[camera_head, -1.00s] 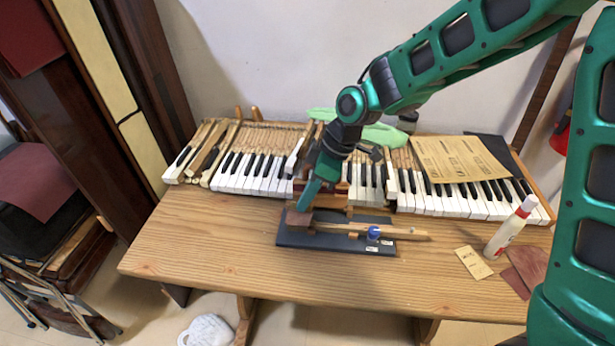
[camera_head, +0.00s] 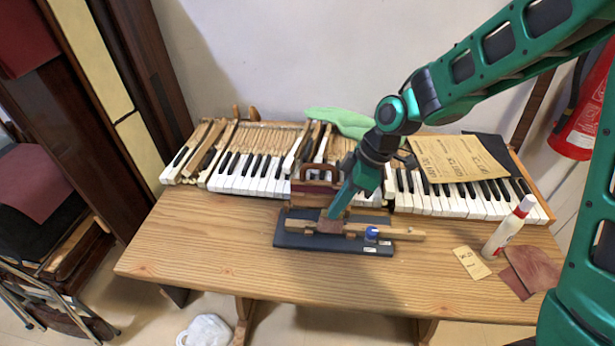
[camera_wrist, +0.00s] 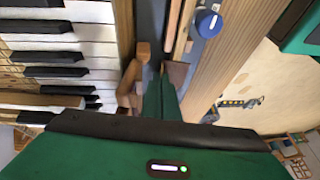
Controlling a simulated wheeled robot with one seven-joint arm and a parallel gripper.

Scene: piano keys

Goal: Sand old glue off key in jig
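The jig (camera_head: 300,241) is a dark flat board near the middle of the table, with a blue knob (camera_head: 372,233) at its right. A pale wooden key (camera_head: 405,234) lies along it, its right end sticking out past the board. My gripper (camera_head: 332,215) points down at the left half of the key, shut on a small reddish-brown sanding block (camera_head: 329,227). The block appears at the key's surface; firm contact cannot be told. In the wrist view, the fingers (camera_wrist: 162,92) and part of the block (camera_wrist: 176,73) show near the blue knob (camera_wrist: 208,23); the fingers partly hide the block.
A keyboard (camera_head: 245,185) with several loose keys stands behind the jig, with a wooden-handled box (camera_head: 318,190) between. The front left tabletop is clear.

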